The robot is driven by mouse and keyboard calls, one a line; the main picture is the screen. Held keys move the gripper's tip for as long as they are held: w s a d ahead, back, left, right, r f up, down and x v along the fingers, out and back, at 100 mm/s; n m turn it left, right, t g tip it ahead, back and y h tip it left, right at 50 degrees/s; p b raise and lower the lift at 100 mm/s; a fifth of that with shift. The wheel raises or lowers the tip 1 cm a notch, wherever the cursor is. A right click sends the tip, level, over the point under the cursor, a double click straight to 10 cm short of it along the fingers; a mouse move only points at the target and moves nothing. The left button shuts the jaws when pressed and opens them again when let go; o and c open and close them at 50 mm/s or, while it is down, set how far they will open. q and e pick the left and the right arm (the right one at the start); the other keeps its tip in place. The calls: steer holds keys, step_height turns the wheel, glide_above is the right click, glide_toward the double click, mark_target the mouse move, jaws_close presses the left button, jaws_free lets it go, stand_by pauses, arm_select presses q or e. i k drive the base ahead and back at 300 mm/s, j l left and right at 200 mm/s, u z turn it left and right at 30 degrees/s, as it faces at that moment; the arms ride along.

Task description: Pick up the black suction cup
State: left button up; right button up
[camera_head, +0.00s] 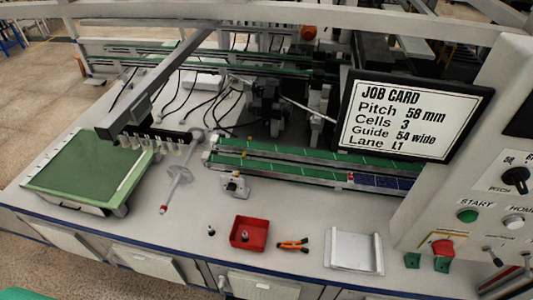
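A small dark piece with a pale top, which looks like the black suction cup (211,230), stands on the white worktop just left of a red tray (265,236). It is too small to make out its details. Nothing touches it. Inside the red tray lies a small greyish part (245,235) that I cannot identify. Neither of my grippers is in view.
Orange-and-black pliers (293,245) and a pale square plate (353,251) lie right of the tray. A pale tool with a red tip (178,176) is behind left. A green-topped box (85,170) stands left, conveyors (290,165) behind, a control panel (490,190) right.

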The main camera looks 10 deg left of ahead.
mark_target(212, 232)
steer(key=u, duration=0.9)
